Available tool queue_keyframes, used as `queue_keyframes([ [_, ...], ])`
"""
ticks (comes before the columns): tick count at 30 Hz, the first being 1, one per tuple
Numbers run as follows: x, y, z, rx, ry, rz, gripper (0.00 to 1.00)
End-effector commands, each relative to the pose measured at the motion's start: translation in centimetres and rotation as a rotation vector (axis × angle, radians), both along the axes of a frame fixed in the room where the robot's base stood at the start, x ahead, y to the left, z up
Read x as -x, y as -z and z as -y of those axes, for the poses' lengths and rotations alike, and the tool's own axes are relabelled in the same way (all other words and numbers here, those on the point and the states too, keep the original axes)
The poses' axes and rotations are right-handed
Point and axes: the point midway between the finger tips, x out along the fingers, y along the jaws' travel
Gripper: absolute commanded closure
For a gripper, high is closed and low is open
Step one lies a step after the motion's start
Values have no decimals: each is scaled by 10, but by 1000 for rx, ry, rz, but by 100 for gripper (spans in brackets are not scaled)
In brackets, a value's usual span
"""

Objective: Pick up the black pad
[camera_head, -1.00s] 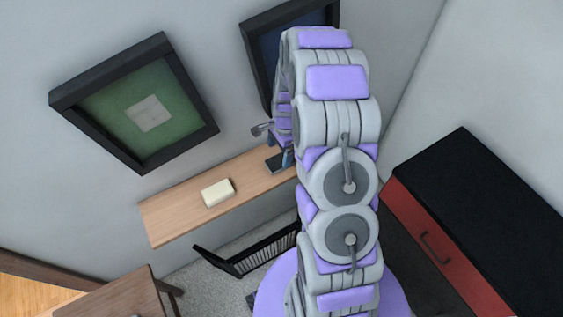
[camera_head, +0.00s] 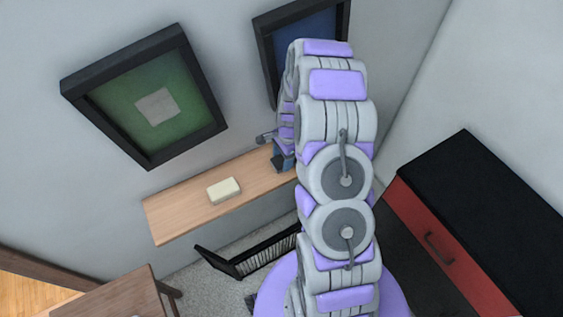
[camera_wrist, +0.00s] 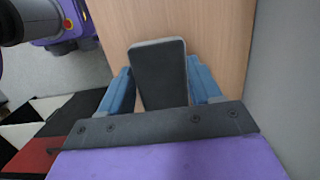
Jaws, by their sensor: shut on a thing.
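The black pad (camera_wrist: 160,76) is a dark flat block with a paler grey edge. In the wrist view it sits between the two blue fingers of my gripper (camera_wrist: 161,84), which is shut on it. The wooden shelf (camera_wrist: 222,35) is behind the pad. In the head view my gripper (camera_head: 284,159) is at the right part of the shelf (camera_head: 172,212), partly hidden by my arm. Only a small dark part of the pad shows there. I cannot tell whether it still touches the shelf.
A cream block (camera_head: 224,190) lies on the shelf, left of my gripper. Two framed pictures, one green (camera_head: 150,100) and one blue (camera_head: 312,45), hang on the wall above. A black rack (camera_head: 240,262) stands below. A black-topped red cabinet (camera_head: 485,190) is at right.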

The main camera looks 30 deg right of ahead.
Motion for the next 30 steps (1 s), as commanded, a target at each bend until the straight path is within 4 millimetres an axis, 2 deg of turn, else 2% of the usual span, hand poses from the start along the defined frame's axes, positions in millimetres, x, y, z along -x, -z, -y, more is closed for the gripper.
queue_keyframes([
  [1,0,1,3,-3,2,0,49],
  [6,0,2,7,-7,1,-1,66],
  [17,0,-2,-3,3,1,-3,66],
  [26,-1,-37,1,2,1,4,66],
  [30,18,-37,-7,-5,1,-4,66],
])
